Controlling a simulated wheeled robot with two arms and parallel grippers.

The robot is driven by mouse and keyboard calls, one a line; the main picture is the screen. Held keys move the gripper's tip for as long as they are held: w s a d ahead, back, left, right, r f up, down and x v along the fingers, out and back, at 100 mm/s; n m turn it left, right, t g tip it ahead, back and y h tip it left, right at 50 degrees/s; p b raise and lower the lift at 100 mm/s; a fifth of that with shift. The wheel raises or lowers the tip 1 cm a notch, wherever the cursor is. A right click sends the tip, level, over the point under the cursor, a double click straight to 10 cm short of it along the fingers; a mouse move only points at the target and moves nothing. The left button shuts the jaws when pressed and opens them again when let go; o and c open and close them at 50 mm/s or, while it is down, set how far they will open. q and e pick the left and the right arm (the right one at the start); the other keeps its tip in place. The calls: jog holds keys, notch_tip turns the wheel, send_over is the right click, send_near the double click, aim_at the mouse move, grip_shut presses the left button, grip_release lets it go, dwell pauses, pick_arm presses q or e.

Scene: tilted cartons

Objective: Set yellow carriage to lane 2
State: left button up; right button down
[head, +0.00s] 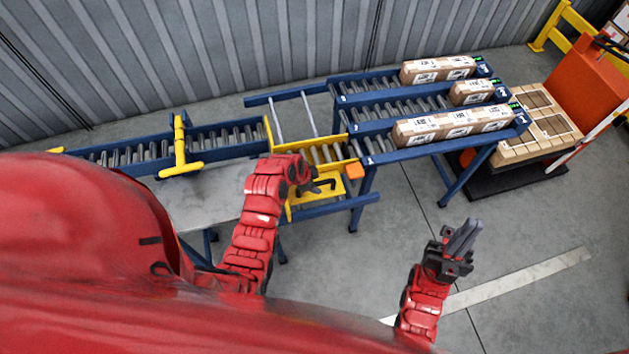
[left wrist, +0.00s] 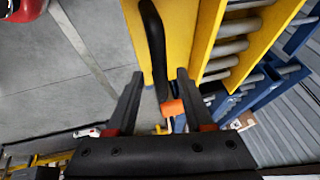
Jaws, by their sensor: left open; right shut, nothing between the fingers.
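The yellow carriage (head: 281,148) with rollers sits on blue cross rails, in front of the nearest lane, which seems marked 1. The middle lane (head: 400,110), whose mark is too small to read surely, lies behind it. My left gripper (head: 322,186) is at the carriage's near side, over its yellow plate. In the left wrist view the open fingers (left wrist: 158,78) stand either side of a black handle (left wrist: 155,45) beside the yellow carriage (left wrist: 206,35); contact is not clear. My right gripper (head: 467,232) is shut and empty over the floor at right.
Cartons lie on all three lanes, such as a long row on the nearest lane (head: 452,126). A blue infeed conveyor (head: 228,138) with a yellow gate (head: 180,150) is left of the carriage. A pallet of cartons (head: 530,128) stands right. The cross rails behind the carriage are clear.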

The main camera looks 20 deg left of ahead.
pick_arm(q)
grip_shut()
dwell(1.4)
